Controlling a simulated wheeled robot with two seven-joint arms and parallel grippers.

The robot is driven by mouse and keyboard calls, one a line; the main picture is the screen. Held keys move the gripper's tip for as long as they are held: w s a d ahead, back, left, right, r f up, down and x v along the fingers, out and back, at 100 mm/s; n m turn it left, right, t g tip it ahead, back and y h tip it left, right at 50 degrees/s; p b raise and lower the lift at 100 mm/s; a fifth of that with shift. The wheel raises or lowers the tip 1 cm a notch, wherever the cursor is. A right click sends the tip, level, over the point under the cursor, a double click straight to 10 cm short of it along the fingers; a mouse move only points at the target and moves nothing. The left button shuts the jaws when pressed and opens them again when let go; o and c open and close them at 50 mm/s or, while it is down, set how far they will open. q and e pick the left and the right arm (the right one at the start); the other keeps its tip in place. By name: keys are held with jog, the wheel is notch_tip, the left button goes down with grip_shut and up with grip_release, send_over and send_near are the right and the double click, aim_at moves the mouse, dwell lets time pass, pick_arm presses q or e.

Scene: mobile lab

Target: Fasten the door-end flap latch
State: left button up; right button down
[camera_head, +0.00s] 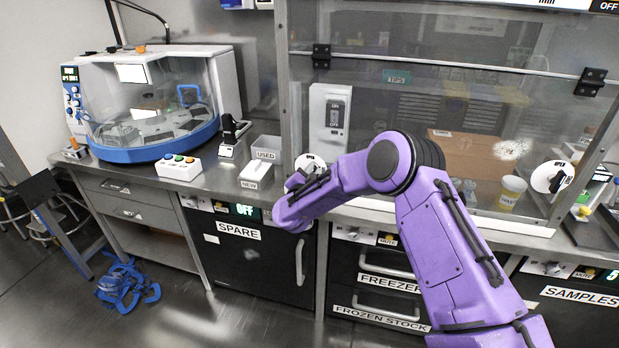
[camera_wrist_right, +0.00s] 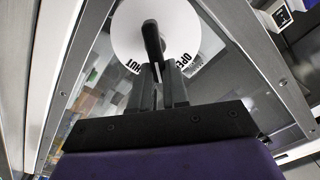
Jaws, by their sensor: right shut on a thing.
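The flap latch at the left end of the clear hood is a white round dial (camera_head: 310,161) with a black handle. In the right wrist view the dial (camera_wrist_right: 125,38) fills the top middle, with OPEN lettering and partly hidden "HUT" lettering along its lower edge. My right gripper (camera_head: 302,180) is at this dial, and in the wrist view its fingers (camera_wrist_right: 157,72) are closed on the black handle (camera_wrist_right: 152,38). The fingers and handle hide part of the dial. A second white dial with a black handle (camera_head: 549,177) is at the hood's right end. My left gripper is out of view.
The clear flap (camera_head: 400,125) spans the hood front above a steel ledge. A blue-and-white centrifuge-like machine (camera_head: 150,100), a white button box (camera_head: 179,167) and USED and NEW trays (camera_head: 256,173) stand left. The SPARE cabinet (camera_head: 250,255) lies below.

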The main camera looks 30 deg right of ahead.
jog(key=shift+s+d+f+m+b, duration=0.15)
jog(key=shift+f+m+b, duration=0.2)
jog(key=shift+m+b, duration=1.2)
jog(key=shift+s+d+f+m+b, duration=0.1)
jog(key=shift+f+m+b, duration=0.3)
jog(key=shift+m+b, duration=1.15)
jog(key=shift+s+d+f+m+b, duration=0.15)
jog(key=shift+f+m+b, duration=0.2)
jog(key=shift+m+b, duration=1.2)
jog(key=shift+a+m, duration=0.1)
jog(key=shift+m, duration=0.25)
jog(key=c, duration=1.1)
grip_release()
